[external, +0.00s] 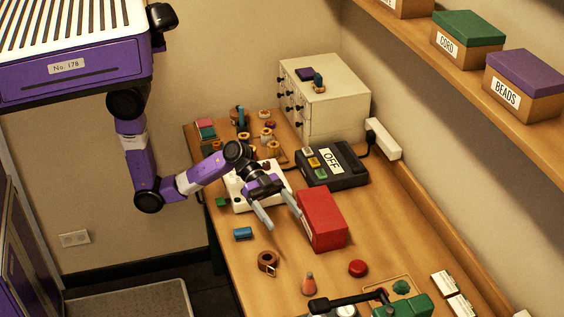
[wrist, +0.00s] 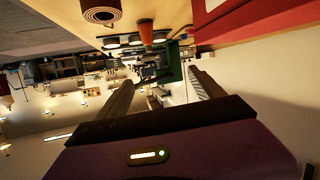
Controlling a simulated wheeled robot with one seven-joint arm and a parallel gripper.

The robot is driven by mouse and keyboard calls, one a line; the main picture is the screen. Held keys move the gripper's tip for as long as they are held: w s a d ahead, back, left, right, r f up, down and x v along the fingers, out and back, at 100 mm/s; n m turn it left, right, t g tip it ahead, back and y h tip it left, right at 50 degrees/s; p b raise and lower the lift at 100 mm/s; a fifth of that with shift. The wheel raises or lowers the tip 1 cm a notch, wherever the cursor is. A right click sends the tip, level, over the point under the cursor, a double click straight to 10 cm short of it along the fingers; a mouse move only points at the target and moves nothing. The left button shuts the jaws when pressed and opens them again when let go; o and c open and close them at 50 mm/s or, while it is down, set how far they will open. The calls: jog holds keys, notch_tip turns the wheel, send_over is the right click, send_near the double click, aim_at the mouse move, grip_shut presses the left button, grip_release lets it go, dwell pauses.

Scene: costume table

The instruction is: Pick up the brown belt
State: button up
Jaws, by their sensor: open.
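The brown belt (external: 268,262) lies coiled on the wooden table, near its left edge, with a pale buckle facing the front. In the wrist view the coiled belt (wrist: 101,12) shows at the top left, beyond my left finger. My gripper (external: 283,216) is open and empty, above the table and farther back than the belt. Its two fingers (wrist: 160,90) point out over the table, apart from the belt. The right finger is close beside a red box (external: 322,219); I cannot tell whether they touch.
A blue spool (external: 243,233) lies behind the belt. An orange cone (external: 309,284) and a red round object (external: 357,268) stand to its right. A green machine (external: 400,306) is at the front. A dark device marked OFF (external: 332,165) sits behind the red box.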

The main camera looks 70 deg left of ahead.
jog(key=s+f+m+g, duration=0.3)
jog(key=s+m+g, duration=0.1)
jog(key=s, duration=0.2)
send_near(269, 262)
jog(key=d, duration=0.1)
jog(key=d+f, duration=0.1)
jog(key=d, duration=0.1)
jog(key=shift+y+p, duration=0.3)
jog(key=shift+f+p+x, duration=0.2)
jog(key=shift+p+x, duration=0.05)
jog(key=shift+x, duration=1.1)
jog(key=shift+f+p+x, duration=0.15)
jog(key=shift+p+x, duration=0.1)
jog(key=shift+x, duration=1.05)
jog(key=shift+w+a, duration=0.1)
jog(key=shift+a, duration=0.05)
jog(key=c, duration=1.6)
